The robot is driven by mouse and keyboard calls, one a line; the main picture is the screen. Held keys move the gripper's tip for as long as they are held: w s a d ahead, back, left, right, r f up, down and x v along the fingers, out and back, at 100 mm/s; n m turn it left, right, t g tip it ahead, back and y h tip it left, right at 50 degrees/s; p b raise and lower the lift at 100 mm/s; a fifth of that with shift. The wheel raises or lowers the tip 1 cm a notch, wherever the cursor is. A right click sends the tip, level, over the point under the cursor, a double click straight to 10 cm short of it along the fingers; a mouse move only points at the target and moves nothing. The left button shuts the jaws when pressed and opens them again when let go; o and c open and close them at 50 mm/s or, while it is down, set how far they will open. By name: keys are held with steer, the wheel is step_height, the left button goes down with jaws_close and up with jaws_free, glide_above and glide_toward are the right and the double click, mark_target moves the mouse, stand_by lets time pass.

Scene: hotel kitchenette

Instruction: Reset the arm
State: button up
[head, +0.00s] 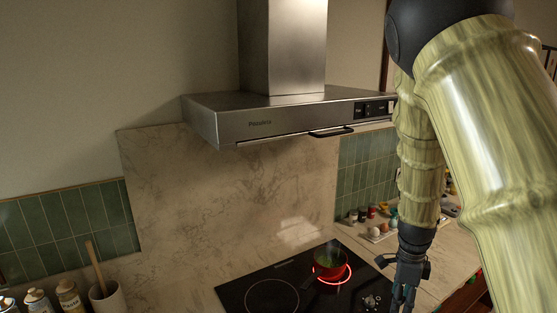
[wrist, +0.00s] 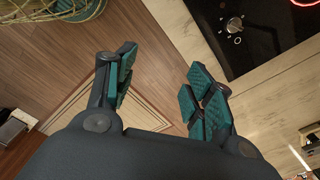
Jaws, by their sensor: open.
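My gripper (head: 406,284) hangs at the lower right in the head view, fingers down, beside the right edge of the cooktop. In the wrist view my gripper (wrist: 163,95) shows its two teal-padded fingers spread wide apart, with nothing between them. Wooden floor and a counter edge lie beyond the fingers. My arm is bent, coming down from the upper right of the head view.
A steel range hood (head: 290,113) juts out above. Small jars (head: 362,213) and eggs (head: 374,232) stand behind. A utensil crock (head: 107,299) is lower left.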

steer(key=s+a+f+n+h+b, duration=0.1)
steer(key=s+f+n+b, duration=0.35)
steer(key=f, duration=0.95)
steer(key=s+f+n+b, duration=0.2)
steer(key=s+f+n, duration=0.4)
steer(key=s+f, duration=0.6)
steer(key=s+a+f+n+b, duration=0.3)
steer(key=s+f+n, duration=0.3)
steer(key=s+f, duration=0.3)
steer(key=s+a+f+n+y+b, duration=0.1)
steer(key=s+a+f+n+b, duration=0.2)
steer(key=s+a+f+n, duration=0.3)
steer(key=s+f, duration=0.3)
steer(key=f, duration=0.1)
steer(key=shift+f+b, duration=0.2)
steer(key=shift+b, duration=0.15)
